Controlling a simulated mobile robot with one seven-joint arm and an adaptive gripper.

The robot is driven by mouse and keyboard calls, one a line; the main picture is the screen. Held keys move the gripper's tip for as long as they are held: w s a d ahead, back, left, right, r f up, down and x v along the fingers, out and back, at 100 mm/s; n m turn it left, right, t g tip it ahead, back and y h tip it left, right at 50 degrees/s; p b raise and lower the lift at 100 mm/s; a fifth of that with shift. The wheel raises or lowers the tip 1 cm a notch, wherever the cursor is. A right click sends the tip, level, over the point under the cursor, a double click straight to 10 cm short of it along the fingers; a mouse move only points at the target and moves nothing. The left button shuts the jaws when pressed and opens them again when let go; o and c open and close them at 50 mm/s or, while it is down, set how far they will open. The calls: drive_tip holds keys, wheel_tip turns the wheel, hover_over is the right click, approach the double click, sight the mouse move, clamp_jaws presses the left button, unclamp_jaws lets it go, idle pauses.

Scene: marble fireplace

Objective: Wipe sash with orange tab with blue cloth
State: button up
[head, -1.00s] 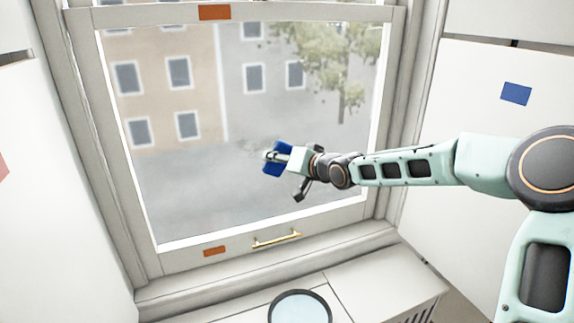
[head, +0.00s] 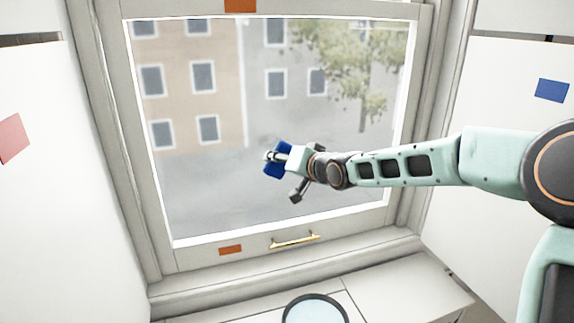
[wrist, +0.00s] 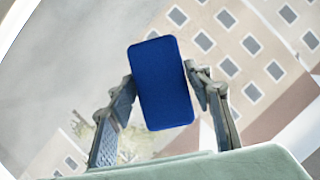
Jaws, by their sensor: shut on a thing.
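The window sash (head: 210,258) has a pale frame around a large glass pane (head: 210,195). An orange tab (head: 230,250) is on its bottom rail and another orange tab (head: 240,5) is on the top rail. My gripper (head: 277,157) is shut on the blue cloth (head: 272,171), in front of the middle of the pane. In the wrist view the blue cloth (wrist: 162,85) is a folded block between both fingers. I cannot tell whether it touches the glass. Faint grey marks show on the glass left of the cloth. The gripper hides part of the pane.
A brass handle (head: 295,240) sticks out from the bottom rail. A round dark-rimmed object (head: 315,310) lies on the ledge below. White side panels flank the window, with a pink tab (head: 12,138) at left and a blue tab (head: 552,90) at right.

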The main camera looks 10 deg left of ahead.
sight(269, 163)
drive_tip(key=shift+s+a+b, duration=0.5)
drive_tip(key=shift+a+b, duration=0.05)
drive_tip(key=shift+a, duration=0.25)
drive_tip(key=shift+s+a+b, duration=0.45)
drive_tip(key=shift+a+b, duration=0.05)
drive_tip(key=shift+a, duration=0.3)
drive_tip(key=shift+a, duration=0.1)
